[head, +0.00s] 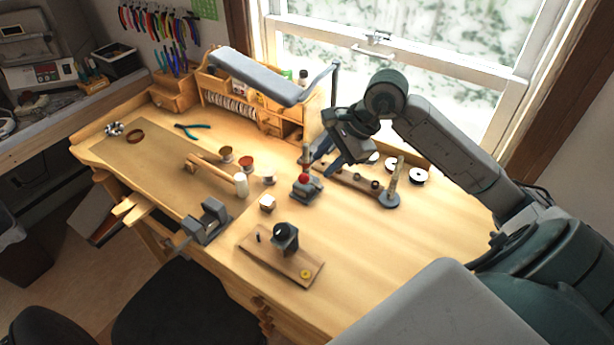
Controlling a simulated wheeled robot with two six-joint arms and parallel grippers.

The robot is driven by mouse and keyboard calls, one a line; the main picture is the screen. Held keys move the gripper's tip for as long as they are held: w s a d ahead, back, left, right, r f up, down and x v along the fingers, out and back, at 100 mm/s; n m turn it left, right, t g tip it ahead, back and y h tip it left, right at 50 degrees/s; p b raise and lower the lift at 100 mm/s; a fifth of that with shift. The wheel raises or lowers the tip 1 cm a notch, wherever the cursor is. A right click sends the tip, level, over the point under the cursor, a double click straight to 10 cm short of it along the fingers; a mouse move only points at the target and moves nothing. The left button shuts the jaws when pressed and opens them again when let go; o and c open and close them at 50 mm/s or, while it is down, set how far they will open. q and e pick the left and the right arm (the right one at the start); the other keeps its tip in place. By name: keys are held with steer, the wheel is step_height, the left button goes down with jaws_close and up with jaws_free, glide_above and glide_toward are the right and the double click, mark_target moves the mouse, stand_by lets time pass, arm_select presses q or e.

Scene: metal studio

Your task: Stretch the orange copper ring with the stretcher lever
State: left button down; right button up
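My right gripper (320,167) reaches in from the right and points down over the middle of the bench. Its two blue-grey fingers look apart, with nothing visible between them. Just below them stands a small grey block device with a red top (304,184). I cannot tell which device carries the stretcher lever. My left gripper is not in view.
A wooden board with a dark grey tool (286,237) lies at the front. A grey vise (207,221) sits on the front edge. A mallet (215,174) and small cups (247,163) lie left of centre. A grey lamp (255,75) overhangs the back.

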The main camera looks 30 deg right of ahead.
mark_target(307, 181)
steer(key=shift+p+x, duration=1.6)
steer(key=shift+x, duration=2.8)
